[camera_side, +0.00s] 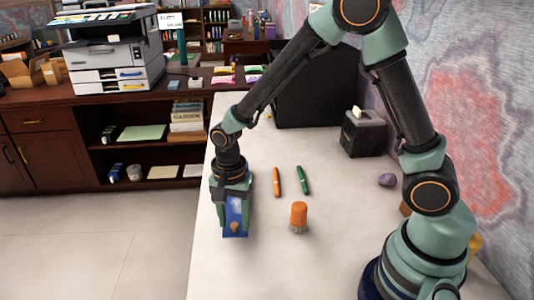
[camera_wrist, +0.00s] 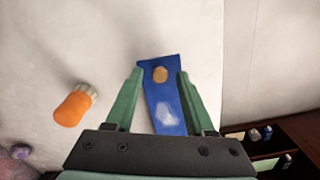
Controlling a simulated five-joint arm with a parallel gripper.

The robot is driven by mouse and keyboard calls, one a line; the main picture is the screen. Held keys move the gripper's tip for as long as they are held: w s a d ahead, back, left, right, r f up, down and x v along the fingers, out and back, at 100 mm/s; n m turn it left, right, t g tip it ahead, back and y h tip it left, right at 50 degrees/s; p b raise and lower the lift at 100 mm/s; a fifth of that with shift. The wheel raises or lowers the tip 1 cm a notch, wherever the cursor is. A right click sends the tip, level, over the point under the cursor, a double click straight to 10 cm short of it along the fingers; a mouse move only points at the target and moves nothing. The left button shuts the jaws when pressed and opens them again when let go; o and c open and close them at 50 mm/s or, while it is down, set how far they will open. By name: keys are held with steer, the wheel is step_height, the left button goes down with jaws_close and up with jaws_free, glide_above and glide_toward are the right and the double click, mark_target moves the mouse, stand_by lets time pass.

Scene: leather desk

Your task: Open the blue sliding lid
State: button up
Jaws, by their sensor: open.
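The blue sliding lid (camera_side: 236,215) lies near the left edge of the desk, with a small round tan knob (camera_side: 235,227) near its front end. In the wrist view the lid (camera_wrist: 165,100) is a long blue strip with a pale glossy patch, and the knob (camera_wrist: 160,74) shows near its far end. My gripper (camera_side: 233,208) is above the lid, pointing down. In the wrist view its green fingers (camera_wrist: 160,75) are apart, one on each side of the lid, with the knob between their tips. I cannot tell whether the fingers touch the lid. The box under it is mostly hidden.
An orange-capped jar (camera_side: 299,217) stands to the right of the lid. An orange pen (camera_side: 277,182) and a green pen (camera_side: 303,180) lie behind it. A dark pencil holder (camera_side: 363,134) and a purple stone (camera_side: 387,180) are farther right. The desk front is clear.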

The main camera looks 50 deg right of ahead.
steer(key=shift+f, duration=0.4)
jaws_close()
stand_by(1.2)
